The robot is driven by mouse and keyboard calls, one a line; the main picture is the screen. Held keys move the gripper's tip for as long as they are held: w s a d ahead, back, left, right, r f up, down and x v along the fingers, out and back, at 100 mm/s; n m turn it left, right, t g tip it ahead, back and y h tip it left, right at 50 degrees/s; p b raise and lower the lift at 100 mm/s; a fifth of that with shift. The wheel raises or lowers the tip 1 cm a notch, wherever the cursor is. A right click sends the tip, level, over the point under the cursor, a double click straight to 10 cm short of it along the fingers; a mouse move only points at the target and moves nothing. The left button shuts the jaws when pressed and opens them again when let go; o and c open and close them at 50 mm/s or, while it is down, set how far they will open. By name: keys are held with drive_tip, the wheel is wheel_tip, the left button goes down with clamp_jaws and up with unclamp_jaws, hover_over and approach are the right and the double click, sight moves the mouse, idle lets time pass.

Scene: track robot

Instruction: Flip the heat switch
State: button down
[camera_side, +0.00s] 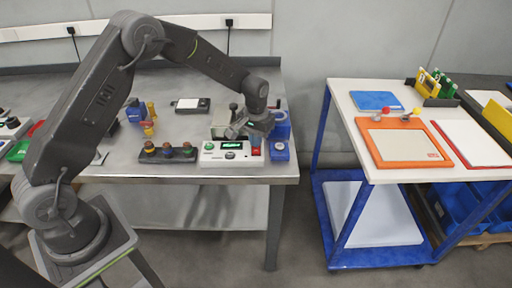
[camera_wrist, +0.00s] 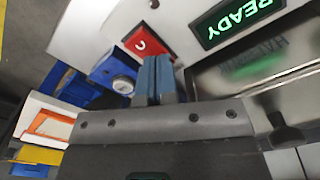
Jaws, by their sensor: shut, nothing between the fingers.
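The white heating device (camera_side: 208,158) stands at the front right of the metal bench. Its display (camera_wrist: 240,18) glows green and reads READY, upside down in the wrist view. The red heat switch (camera_wrist: 148,42) sits on the device's white panel beside the display. My gripper (camera_wrist: 155,60) is shut and empty, its two blue-grey fingers pressed together. The fingertips are right at the edge of the red switch in the wrist view and cover a bit of it; I cannot tell whether they touch it. In the side view my wrist hangs over the device's right end.
A blue box with a round knob (camera_wrist: 116,74) stands close beside the device; it also shows in the side view (camera_side: 279,151). A white-topped cart (camera_side: 348,100) stands right, across a gap.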

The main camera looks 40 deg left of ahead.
drive_tip(key=shift+r, duration=3.4)
drive_tip(key=shift+s+r, duration=0.15)
drive_tip(key=shift+r, duration=0.2)
drive_tip(key=s+d+r+m+t, duration=0.1)
drive_tip(key=s+d+r+t, duration=0.15)
drive_tip(key=s+r, duration=1.05)
drive_tip(key=s+r+m+t, duration=0.2)
drive_tip(key=s+r+t, duration=0.1)
drive_tip(key=s, duration=1.4)
drive_tip(key=shift+d+r, duration=0.2)
